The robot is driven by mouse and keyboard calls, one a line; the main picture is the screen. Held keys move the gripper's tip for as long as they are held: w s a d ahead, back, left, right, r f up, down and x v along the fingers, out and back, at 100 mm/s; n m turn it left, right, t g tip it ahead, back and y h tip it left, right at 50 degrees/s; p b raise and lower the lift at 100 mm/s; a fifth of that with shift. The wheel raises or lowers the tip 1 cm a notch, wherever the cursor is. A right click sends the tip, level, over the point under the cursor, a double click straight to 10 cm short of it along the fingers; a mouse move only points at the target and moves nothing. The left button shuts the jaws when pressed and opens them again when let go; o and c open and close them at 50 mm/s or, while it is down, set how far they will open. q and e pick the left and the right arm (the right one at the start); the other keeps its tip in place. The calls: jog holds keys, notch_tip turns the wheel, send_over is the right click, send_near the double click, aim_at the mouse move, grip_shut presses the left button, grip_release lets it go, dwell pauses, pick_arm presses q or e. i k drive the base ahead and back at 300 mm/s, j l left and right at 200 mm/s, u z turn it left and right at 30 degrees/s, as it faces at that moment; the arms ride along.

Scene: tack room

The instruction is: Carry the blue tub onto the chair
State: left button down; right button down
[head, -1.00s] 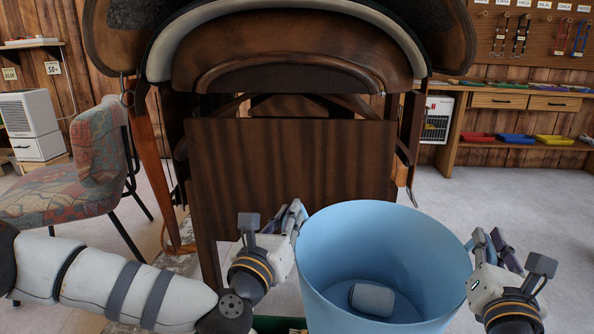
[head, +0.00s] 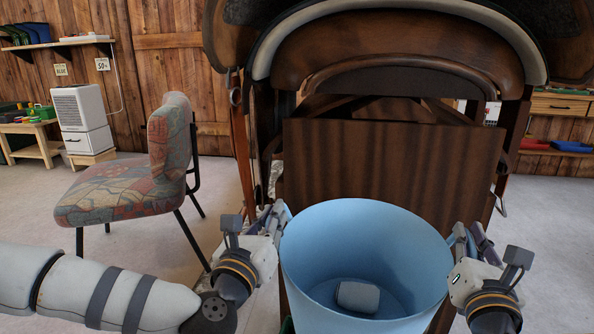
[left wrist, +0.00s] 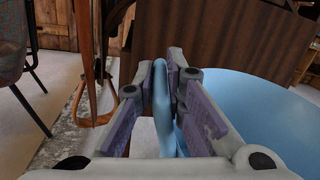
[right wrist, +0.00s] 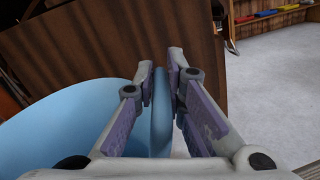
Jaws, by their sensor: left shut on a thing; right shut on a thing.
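The blue tub (head: 362,232) is held upright in front of me in the head view, with a small pale block-like thing (head: 358,296) lying on its floor. My left gripper (head: 280,216) is shut on the tub's left rim, and the rim shows between its fingers in the left wrist view (left wrist: 168,105). My right gripper (head: 458,238) is shut on the right rim, seen between the fingers in the right wrist view (right wrist: 160,105). The chair (head: 125,190), with a patterned red and grey-blue cover, stands to the left, apart from the tub. Its seat looks empty.
A dark wooden saddle stand (head: 390,165) with a saddle is right behind the tub. A white cabinet-like unit (head: 80,120) and a low wooden table (head: 30,140) stand at the back left. Bare floor lies around the chair.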

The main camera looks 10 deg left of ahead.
aim_at(125, 176)
jog(key=j+u, duration=0.15)
jog(key=j, duration=0.3)
jog(key=i+j+u, duration=0.15)
jog(key=j, duration=0.25)
jog(key=j+u, duration=0.15)
jog(key=j, duration=0.3)
jog(key=i+j+u, duration=0.1)
jog(key=j, duration=0.3)
